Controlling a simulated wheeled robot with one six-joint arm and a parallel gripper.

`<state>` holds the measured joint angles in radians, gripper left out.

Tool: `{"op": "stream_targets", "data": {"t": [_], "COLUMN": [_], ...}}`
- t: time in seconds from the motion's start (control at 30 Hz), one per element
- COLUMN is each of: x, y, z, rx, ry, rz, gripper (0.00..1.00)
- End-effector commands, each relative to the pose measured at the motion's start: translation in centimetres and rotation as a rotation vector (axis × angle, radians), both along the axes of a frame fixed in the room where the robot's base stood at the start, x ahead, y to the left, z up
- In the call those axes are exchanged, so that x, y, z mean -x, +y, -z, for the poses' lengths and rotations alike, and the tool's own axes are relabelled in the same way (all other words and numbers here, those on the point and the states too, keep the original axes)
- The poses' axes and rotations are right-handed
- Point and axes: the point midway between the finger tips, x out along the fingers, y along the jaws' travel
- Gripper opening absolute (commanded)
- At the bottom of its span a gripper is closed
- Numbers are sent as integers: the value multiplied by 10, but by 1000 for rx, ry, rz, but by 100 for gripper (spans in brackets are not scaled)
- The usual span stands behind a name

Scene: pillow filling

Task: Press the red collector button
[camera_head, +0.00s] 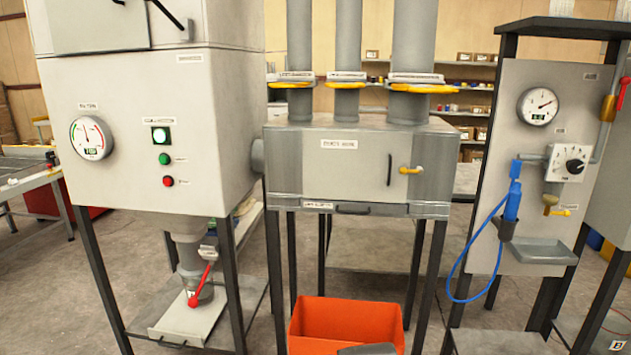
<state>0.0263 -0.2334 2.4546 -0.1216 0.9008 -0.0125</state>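The red button (169,181) is a small round button on the front of the grey collector cabinet (215,150) at the left. A small label sits to its right, too small to read. A green button (165,158) is just above it, and a square lamp (161,135) glowing green-white is above that. A round gauge (91,138) is to the left of the lamp. Nothing covers the red button. My gripper is not seen in this view, and nothing touches the button.
An orange bin (345,318) stands on the floor at the bottom middle, with an unclear grey piece at the frame's lower edge. A grey duct box (355,165) on legs is right of the cabinet. A red-handled valve (202,285) hangs below the cabinet. A gauge panel (545,210) with blue hose stands right.

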Motion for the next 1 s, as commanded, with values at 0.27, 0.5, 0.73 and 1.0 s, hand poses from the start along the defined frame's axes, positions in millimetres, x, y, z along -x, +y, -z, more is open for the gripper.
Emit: {"op": "stream_targets", "data": {"t": [0.27,0.5,0.73,1.0], "x": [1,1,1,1], "y": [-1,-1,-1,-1], "z": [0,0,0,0], "rx": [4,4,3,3], "ry": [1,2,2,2], "rz": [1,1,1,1], "gripper": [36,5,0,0]}}
